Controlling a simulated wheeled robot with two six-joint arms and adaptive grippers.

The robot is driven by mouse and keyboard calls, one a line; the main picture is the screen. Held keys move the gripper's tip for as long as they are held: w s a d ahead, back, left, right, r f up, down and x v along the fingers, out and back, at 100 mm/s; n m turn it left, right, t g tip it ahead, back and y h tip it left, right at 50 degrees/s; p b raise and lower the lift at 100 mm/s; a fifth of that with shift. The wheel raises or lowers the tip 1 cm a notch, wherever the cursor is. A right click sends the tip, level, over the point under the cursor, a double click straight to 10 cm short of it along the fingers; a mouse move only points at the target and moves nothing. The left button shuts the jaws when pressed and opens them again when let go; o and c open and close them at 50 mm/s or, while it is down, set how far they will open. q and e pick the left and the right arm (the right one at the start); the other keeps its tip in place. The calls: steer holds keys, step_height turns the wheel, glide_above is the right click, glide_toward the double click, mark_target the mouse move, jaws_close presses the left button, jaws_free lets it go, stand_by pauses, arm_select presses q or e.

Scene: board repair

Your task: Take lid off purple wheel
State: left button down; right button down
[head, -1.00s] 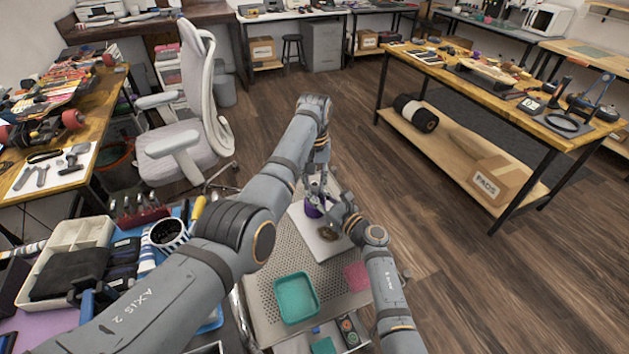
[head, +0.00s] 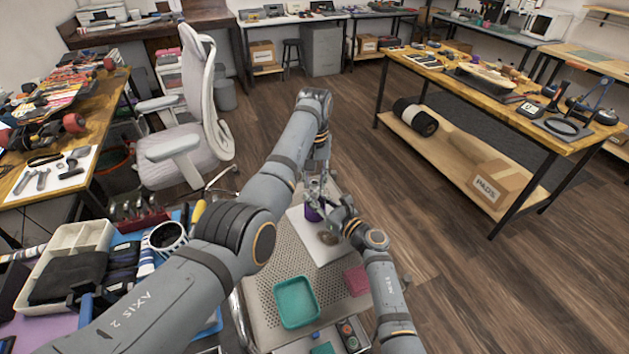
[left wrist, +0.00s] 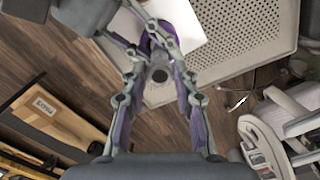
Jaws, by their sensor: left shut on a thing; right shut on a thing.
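The purple wheel (head: 312,213) stands above the white sheet on the perforated metal top; it shows in part in the left wrist view (left wrist: 151,42). My left gripper (head: 316,190) comes down over it from above. In the left wrist view a grey round piece with a dark centre, perhaps the lid (left wrist: 159,77), sits between my left fingers (left wrist: 157,85), right beside the purple. My right gripper (head: 345,214) is at the wheel's right side and appears shut on it. The fingers hide much of the wheel, so I cannot tell whether the lid is apart from it.
A dark round object (head: 329,238) lies on the white sheet (head: 317,250). A teal tray (head: 296,302) and a pink pad (head: 356,280) are in front. A crowded bench with a beige organiser (head: 68,246) is at the left. Open floor lies beyond.

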mark_target(315, 191)
arm_select(q)
steer(key=shift+r, duration=2)
arm_select(e)
steer(key=shift+f, duration=0.1)
steer(key=c, duration=1.2)
jaws_free()
